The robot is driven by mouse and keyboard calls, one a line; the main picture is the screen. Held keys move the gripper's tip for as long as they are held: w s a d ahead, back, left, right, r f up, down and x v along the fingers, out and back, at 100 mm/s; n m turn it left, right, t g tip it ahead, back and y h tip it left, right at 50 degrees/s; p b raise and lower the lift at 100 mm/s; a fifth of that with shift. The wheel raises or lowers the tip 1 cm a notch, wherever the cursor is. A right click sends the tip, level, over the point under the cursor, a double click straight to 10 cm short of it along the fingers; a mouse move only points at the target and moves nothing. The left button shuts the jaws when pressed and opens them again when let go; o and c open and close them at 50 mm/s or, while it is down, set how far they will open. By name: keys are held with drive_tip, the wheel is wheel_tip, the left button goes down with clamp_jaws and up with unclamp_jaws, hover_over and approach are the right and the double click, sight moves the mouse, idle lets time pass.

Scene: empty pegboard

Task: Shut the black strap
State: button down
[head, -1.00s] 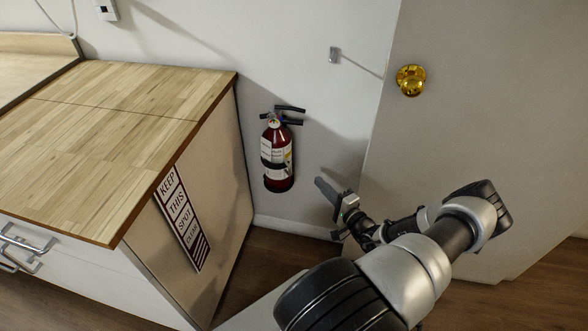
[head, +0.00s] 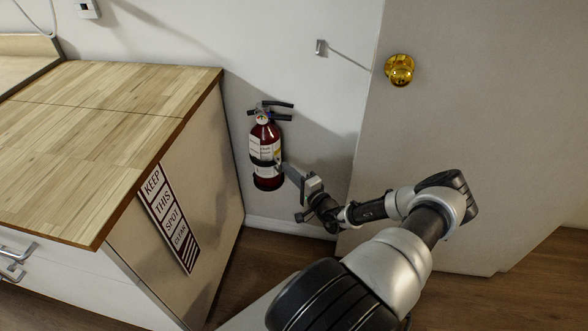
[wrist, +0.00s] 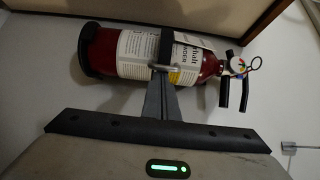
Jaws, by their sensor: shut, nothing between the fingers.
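The black strap (head: 263,163) runs around the middle of a red fire extinguisher (head: 267,183) on the wall. In the wrist view the strap (wrist: 167,42) crosses the white label of the extinguisher (wrist: 100,50), and a small metal piece (wrist: 168,68) shows on its front. My gripper (head: 285,169) is shut and empty, with its tips at the right side of the strap. In the wrist view my gripper (wrist: 162,74) points at the metal piece and partly covers it. I cannot tell whether the tips touch it or whether the strap is fastened.
A cabinet with a wooden top (head: 110,120) stands to the left, with a "keep this spot clear" sign (head: 168,215) on its side. A door with a brass knob (head: 399,70) is to the right. Bare wall surrounds the extinguisher.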

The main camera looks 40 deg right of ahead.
drive_tip(key=shift+a+r, duration=0.1)
drive_tip(key=shift+a, duration=0.05)
drive_tip(key=a+p, duration=0.2)
drive_tip(key=p, duration=0.1)
drive_tip(key=shift+s+a, duration=0.1)
drive_tip(key=shift+s, duration=0.25)
